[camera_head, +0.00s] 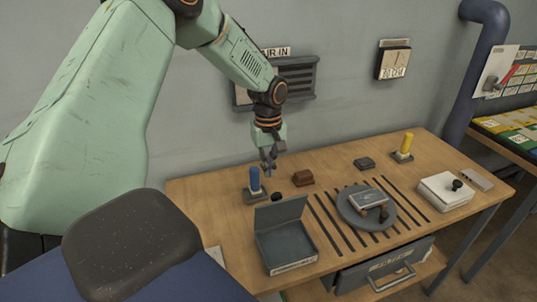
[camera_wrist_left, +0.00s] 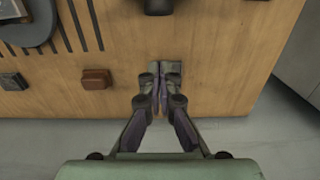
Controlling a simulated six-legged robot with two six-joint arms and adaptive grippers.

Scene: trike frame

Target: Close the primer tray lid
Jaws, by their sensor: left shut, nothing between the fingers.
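The primer tray (camera_head: 287,245) is a grey open box at the front left of the wooden workbench. Its lid (camera_head: 280,211) stands raised at the back edge of the box, with a dark knob (camera_head: 277,197) showing just above it. My left gripper (camera_head: 268,169) is above the back of the bench, behind the tray and apart from the lid. In the left wrist view, its fingers (camera_wrist_left: 160,75) are together with nothing between them, over the bench's back edge. The tray is not recognizable in the wrist view. My right gripper is not in view.
A blue-handled piece (camera_head: 254,180) stands on a dark base left of the gripper. A brown block (camera_head: 303,178) lies to its right. A round grey plate (camera_head: 366,208) holds small parts over the slots. A white box (camera_head: 445,191) and a yellow-handled piece (camera_head: 404,147) stand farther right.

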